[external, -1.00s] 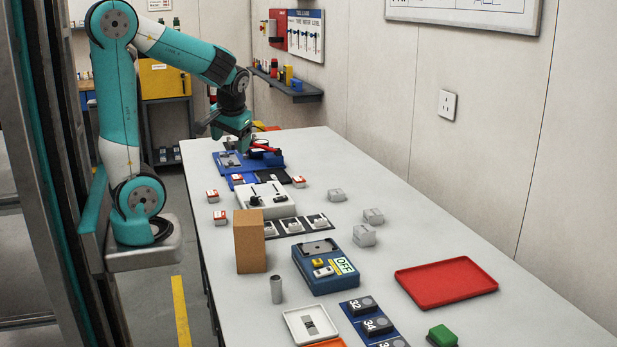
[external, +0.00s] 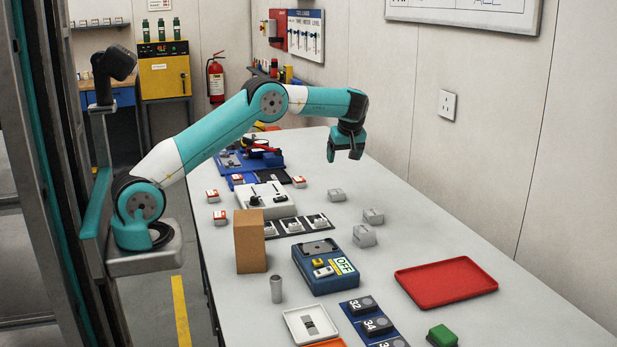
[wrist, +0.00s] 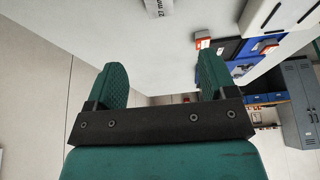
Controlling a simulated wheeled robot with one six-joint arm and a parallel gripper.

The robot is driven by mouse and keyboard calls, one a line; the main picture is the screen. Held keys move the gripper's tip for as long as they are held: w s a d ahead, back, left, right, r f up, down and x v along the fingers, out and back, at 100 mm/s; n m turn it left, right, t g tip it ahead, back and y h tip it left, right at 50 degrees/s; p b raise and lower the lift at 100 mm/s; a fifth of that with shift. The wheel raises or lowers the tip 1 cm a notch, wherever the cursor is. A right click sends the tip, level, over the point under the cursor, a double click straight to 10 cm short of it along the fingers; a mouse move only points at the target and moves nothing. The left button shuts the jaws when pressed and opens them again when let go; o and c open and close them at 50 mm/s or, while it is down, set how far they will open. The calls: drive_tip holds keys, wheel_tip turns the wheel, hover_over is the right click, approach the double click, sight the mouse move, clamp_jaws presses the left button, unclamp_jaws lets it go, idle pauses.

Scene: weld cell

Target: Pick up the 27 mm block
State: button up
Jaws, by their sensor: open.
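A pale grey block (wrist: 158,8) marked "27 mm" shows at the top edge of the wrist view, partly cut off. In the external view it appears to be the farthest of the three grey blocks, the small block (external: 336,195) right of the white fixture; its marking is too small to read there. My gripper (external: 344,154) hangs fingers down above the far part of the table, higher than and beyond that block. Its two green fingers are spread with nothing between them, as the wrist view also shows (wrist: 163,78).
Two other grey blocks (external: 373,216) (external: 364,235) lie nearer. Small orange-and-white boxes (external: 298,181) and a white fixture (external: 263,200) stand to the left. A brown block (external: 249,242) stands upright. A red tray (external: 446,284) lies front right. The table right of the grey blocks is clear.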

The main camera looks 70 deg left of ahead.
hover_over(337, 191)
drive_tip(key=d, duration=0.2)
drive_tip(key=f, duration=0.8)
drive_tip(key=shift+s+f, duration=0.2)
drive_tip(key=shift+f, duration=0.2)
drive_tip(key=shift+d+p+x, duration=0.15)
drive_tip(key=shift+p+x, duration=0.3)
drive_tip(key=shift+x, duration=0.9)
drive_tip(key=shift+d+p+x, duration=0.1)
drive_tip(key=shift+p+x, duration=0.35)
drive_tip(key=shift+x, duration=0.9)
drive_tip(key=shift+f, duration=0.1)
drive_tip(key=c, duration=1.1)
